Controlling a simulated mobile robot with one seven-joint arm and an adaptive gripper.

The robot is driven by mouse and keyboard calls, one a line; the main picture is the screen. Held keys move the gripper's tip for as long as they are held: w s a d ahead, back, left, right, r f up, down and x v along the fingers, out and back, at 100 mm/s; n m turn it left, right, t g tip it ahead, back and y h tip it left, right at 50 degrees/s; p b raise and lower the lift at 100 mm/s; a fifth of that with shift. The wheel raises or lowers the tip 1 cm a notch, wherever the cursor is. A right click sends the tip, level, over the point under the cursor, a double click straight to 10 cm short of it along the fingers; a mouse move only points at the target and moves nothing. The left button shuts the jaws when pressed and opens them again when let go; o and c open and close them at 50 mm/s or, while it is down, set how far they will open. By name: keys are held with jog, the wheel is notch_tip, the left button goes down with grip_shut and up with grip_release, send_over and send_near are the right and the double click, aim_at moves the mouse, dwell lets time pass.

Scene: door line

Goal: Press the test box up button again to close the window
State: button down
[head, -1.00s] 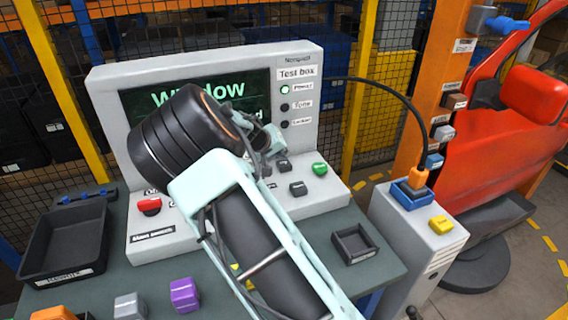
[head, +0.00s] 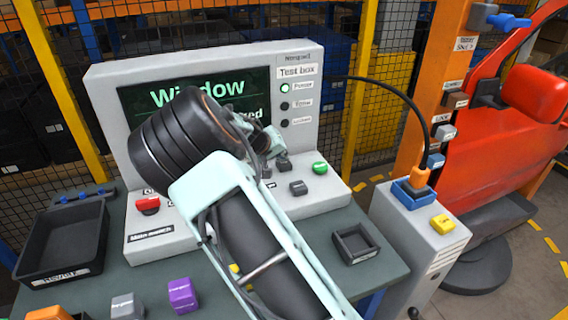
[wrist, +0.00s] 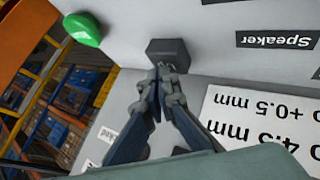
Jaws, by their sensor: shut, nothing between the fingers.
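The grey test box (head: 103,88) stands on the bench in the head view, with a raised panel and a sloping front. Its screen (head: 236,88) reads "Window" in green; my arm hides much of the line below. My gripper (head: 275,150) is over the right part of the slope, beside a dark button (head: 283,164). In the wrist view my gripper (wrist: 160,70) is shut and empty, its fingertips at a dark button (wrist: 168,50). I cannot tell whether they touch or press it. The up label is not readable.
A green button (head: 320,168), another dark button (head: 298,187) and a red button (head: 148,205) sit on the slope. A black tray (head: 62,240) is left and a small black tray (head: 355,244) right. A grey cabinet (head: 410,240) and red door (head: 500,150) stand further right.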

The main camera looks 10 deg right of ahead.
jog(key=shift+f+b, duration=0.35)
jog(key=shift+f, duration=0.05)
jog(key=shift+r, duration=0.1)
dwell(0.5)
jog(key=shift+r+p, duration=0.35)
jog(key=shift+r, duration=0.5)
jog(key=shift+r+p, duration=1.15)
jog(key=shift+r, duration=1.35)
notch_tip(320, 180, up, 9)
jog(key=p, duration=0.5)
send_over(283, 163)
